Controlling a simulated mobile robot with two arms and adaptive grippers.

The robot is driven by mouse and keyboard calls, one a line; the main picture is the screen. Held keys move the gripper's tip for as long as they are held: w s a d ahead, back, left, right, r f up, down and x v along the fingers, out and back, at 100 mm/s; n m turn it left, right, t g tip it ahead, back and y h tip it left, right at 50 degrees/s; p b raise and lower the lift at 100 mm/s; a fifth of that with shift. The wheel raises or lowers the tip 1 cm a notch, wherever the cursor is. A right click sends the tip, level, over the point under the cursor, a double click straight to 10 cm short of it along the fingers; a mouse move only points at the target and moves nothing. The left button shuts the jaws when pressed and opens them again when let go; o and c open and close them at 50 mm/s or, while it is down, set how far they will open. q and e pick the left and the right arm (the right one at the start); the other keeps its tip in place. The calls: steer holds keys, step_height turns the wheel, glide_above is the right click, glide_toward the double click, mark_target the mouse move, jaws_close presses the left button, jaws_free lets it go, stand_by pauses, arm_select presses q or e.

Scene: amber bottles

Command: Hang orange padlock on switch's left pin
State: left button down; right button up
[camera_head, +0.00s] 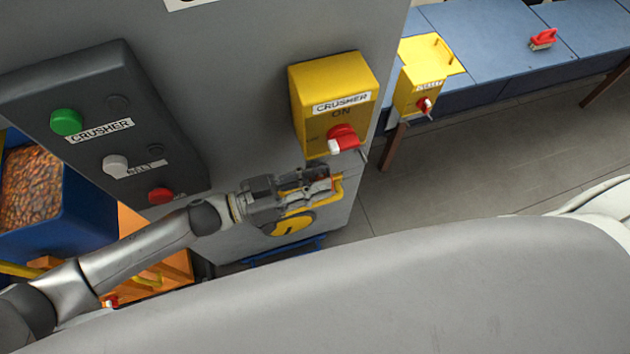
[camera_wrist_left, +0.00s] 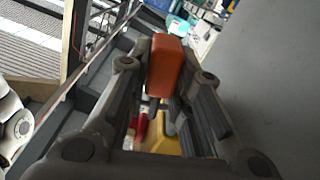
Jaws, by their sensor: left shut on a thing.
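My left gripper (camera_head: 325,184) is just below the yellow switch box (camera_head: 334,84) labelled CRUSHER ON. In the left wrist view, its fingers (camera_wrist_left: 166,85) are shut on the orange padlock (camera_wrist_left: 165,67), whose body shows between them. In the head view the fingers mostly hide the padlock; its shackle cannot be made out. The switch has a red and white knob (camera_head: 343,138) at its lower front. A thin grey pin (camera_head: 362,154) sticks out at the knob's right. The left pin cannot be told apart. My right gripper is not in view.
A dark button panel (camera_head: 95,130) is left of the switch. Another yellow switch box (camera_head: 419,92) and a blue table (camera_head: 490,45) with a red object (camera_head: 543,39) are at the right.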

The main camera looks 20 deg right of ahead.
arm_select(q)
steer(key=shift+w+a+f, duration=0.1)
steer(key=shift+w+a, duration=0.05)
steer(key=shift+w, duration=0.3)
steer(key=c, duration=1.2)
jaws_free()
steer(key=shift+a, duration=0.15)
steer(key=s+a, duration=0.1)
steer(key=a, duration=1)
steer(key=shift+s+a+r, duration=0.2)
steer(key=shift+s+a, duration=0.05)
